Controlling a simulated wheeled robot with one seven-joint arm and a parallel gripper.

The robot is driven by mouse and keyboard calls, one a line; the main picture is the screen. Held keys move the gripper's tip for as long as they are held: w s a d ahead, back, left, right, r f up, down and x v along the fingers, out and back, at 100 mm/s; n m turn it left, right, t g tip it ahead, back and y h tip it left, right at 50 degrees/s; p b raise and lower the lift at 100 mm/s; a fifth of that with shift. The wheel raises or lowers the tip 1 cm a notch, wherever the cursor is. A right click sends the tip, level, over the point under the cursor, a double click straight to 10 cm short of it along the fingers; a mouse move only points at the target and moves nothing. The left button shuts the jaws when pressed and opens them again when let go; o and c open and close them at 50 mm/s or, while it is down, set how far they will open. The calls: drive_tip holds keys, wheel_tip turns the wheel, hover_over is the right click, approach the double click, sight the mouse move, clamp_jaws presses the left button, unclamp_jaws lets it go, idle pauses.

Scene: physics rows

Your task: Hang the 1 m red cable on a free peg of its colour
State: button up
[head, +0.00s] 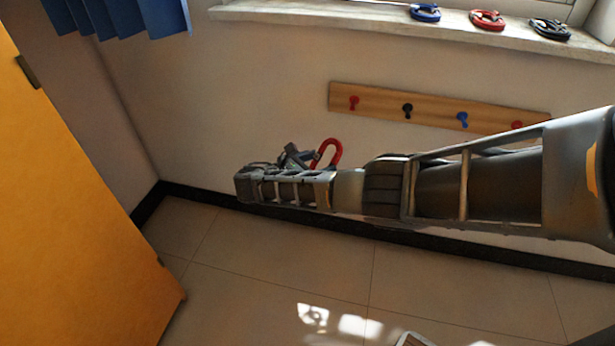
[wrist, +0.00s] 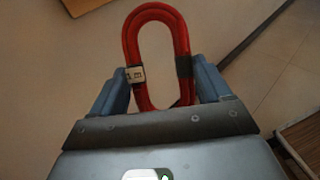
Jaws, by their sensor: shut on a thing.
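The red cable is a coiled loop with a white "1 m" label and a dark band; in the wrist view the cable (wrist: 131,45) stands up between my fingers. My gripper (wrist: 163,82) is shut on its lower part. In the head view the red cable (head: 334,147) shows above my gripper (head: 298,158), in front of the wall, below and left of the peg rack. The wooden rack (head: 380,104) has a red peg (head: 353,102), a black peg (head: 407,110), a blue peg (head: 462,119) and another red peg (head: 517,125), partly hidden by my arm. The visible pegs look bare.
A window sill (head: 300,13) above the rack holds a blue coil (head: 425,13), a red coil (head: 487,19) and a black coil (head: 550,29). An orange door (head: 80,200) stands at the left. A blue curtain (head: 120,15) hangs at the upper left. Tiled floor lies below.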

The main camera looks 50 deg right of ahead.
sight(339, 148)
drive_tip(key=d+r+n+t+h+b, duration=0.1)
drive_tip(key=d+t+b, duration=0.1)
drive_tip(key=s+d+n+t+h+b, duration=0.1)
drive_tip(key=d+n+t+h, duration=0.1)
drive_tip(key=s+d+r+n+t+h+b, duration=0.1)
drive_tip(key=d+t+h+b, duration=0.1)
drive_tip(key=d, duration=0.1)
drive_tip(key=shift+s+r+n+t+b, duration=0.2)
drive_tip(key=shift+r+n+t+b, duration=0.1)
drive_tip(key=shift+t, duration=0.1)
drive_tip(key=shift+s+d+r+t+h+b, duration=0.15)
drive_tip(key=shift+d+r+h+b, duration=0.1)
drive_tip(key=shift+r+h+b, duration=0.3)
drive_tip(key=shift+s+d+r+t+h+b, duration=0.1)
drive_tip(key=shift+d+r+t+h+b, duration=0.1)
drive_tip(key=shift+r+h+b, duration=0.35)
drive_tip(key=w+d+f+b, duration=0.2)
drive_tip(key=w+d+b, duration=0.2)
drive_tip(key=d+b, duration=0.6)
drive_tip(key=shift+b, duration=0.45)
idle(0.3)
drive_tip(key=o, duration=1)
